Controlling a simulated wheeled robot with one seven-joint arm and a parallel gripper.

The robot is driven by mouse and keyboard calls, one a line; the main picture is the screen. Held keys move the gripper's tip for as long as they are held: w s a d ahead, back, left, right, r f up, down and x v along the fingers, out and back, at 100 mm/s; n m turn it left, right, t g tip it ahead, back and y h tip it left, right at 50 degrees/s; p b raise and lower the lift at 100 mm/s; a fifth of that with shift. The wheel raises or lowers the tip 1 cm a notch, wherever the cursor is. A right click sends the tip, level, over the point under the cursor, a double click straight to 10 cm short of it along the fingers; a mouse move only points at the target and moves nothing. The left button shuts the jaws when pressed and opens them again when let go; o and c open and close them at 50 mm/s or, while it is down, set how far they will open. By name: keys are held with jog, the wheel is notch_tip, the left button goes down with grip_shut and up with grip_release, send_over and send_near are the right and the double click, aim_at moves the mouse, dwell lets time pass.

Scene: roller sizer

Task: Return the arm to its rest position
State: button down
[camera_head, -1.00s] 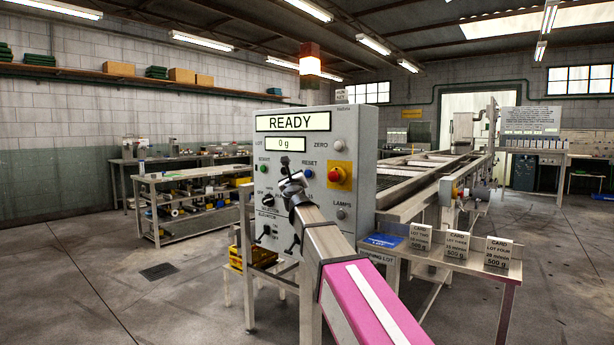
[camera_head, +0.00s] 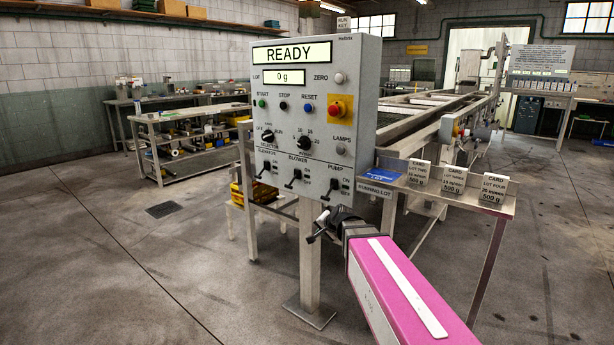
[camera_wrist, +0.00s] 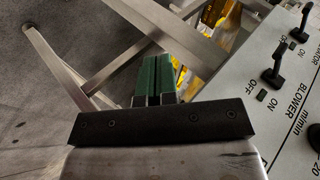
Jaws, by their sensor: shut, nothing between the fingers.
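My gripper (camera_head: 316,227) is below the control panel's lower edge in the head view, at the end of my pink arm. In the wrist view its two green fingers (camera_wrist: 155,78) lie side by side, shut and empty. The grey control panel (camera_head: 355,90) reads READY and 0 g. The wrist view shows part of the panel (camera_wrist: 287,110) at the right, with the blower switch (camera_wrist: 274,72) beside the fingers and apart from them.
The panel stands on a post (camera_head: 309,270) with a floor plate. A shelf of lot cards (camera_head: 452,180) and a blue running-lot card (camera_head: 380,175) are right of the panel. A workbench (camera_head: 190,145) stands at the left. The floor at front left is clear.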

jog(key=s+d+f+n+g+h, duration=0.2)
jog(key=s+d+f+n+g, duration=0.1)
jog(key=s+d+f, duration=0.4)
jog(key=s+d+f+n+g+h, duration=0.3)
jog(key=s+d+f+g, duration=0.2)
jog(key=s+f, duration=0.4)
jog(key=s+d, duration=0.1)
jog(key=s, duration=0.2)
jog(key=shift+s+d+n, duration=0.3)
jog(key=shift+d, duration=0.05)
